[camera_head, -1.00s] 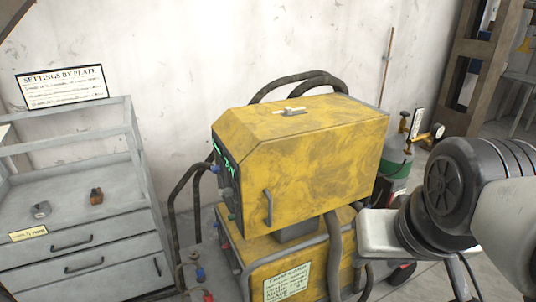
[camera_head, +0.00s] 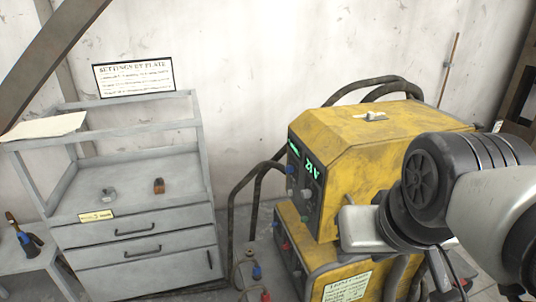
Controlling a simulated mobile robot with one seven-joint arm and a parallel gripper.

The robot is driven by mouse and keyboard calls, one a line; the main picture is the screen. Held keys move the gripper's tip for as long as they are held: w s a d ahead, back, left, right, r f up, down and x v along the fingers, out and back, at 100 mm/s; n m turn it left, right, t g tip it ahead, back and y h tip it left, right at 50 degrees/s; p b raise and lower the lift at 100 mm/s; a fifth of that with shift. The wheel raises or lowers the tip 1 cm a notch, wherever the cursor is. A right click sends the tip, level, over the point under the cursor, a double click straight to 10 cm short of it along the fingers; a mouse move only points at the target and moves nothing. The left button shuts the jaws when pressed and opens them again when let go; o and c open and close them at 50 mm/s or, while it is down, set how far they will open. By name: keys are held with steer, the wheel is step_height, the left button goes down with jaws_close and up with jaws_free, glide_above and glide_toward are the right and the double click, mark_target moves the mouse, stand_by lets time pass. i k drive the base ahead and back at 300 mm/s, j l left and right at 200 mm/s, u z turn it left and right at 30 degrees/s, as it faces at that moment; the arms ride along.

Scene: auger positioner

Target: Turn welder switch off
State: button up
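The yellow welder (camera_head: 385,150) stands right of centre against the wall. Its dark front panel (camera_head: 304,182) faces left, with lit green digits and several small knobs, seen at a steep angle. I cannot make out which control is the power switch. A small light handle-like piece (camera_head: 371,116) sits on the welder's top. My arm reaches in from the right, in front of the welder's lower right part. My gripper's fingers do not show.
Black hoses (camera_head: 236,205) loop left of the welder.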

mark_target(286, 246)
steer(key=k+j+u, duration=0.1)
steer(key=k+j, duration=0.1)
steer(key=k, duration=0.4)
steer(key=i+j+z, duration=0.1)
steer(key=j, duration=0.25)
steer(key=i+j+z, duration=0.1)
steer(key=i+j, duration=0.15)
steer(key=j, duration=0.15)
steer(key=i+j+z, duration=0.15)
steer(key=j, duration=0.2)
steer(key=i+j+z, duration=0.1)
steer(key=j, duration=0.3)
steer(key=i+j+z, duration=0.1)
steer(key=j, duration=0.3)
steer(key=i+j+z, duration=0.1)
steer(key=j, duration=0.35)
steer(key=i+j+z, duration=0.1)
steer(key=j, duration=0.35)
steer(key=i+l, duration=0.05)
steer(key=i, duration=0.05)
